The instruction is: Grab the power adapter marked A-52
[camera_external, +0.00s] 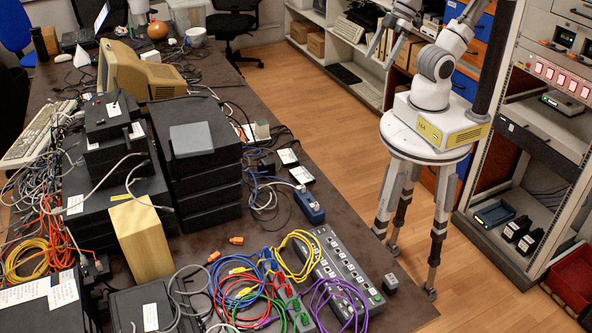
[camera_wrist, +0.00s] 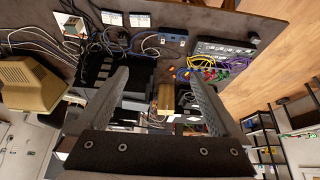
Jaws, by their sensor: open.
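Two more dark adapter-like blocks sit low in the rack, one (camera_external: 515,229) beside the other (camera_external: 531,243). No label is legible, so I cannot tell which is A-52. My gripper (camera_external: 384,50) is high, beyond the table's right side. In the wrist view its fingers (camera_wrist: 157,75) are spread, with nothing between them.
The table (camera_external: 330,218) is crowded with cables, stacked black boxes (camera_external: 195,150), a beige monitor (camera_external: 140,72) and a blue device (camera_external: 309,206). A grey power strip (camera_external: 340,268) lies near the front. The rack (camera_external: 535,150) stands right. Wooden floor (camera_external: 330,125) between is clear.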

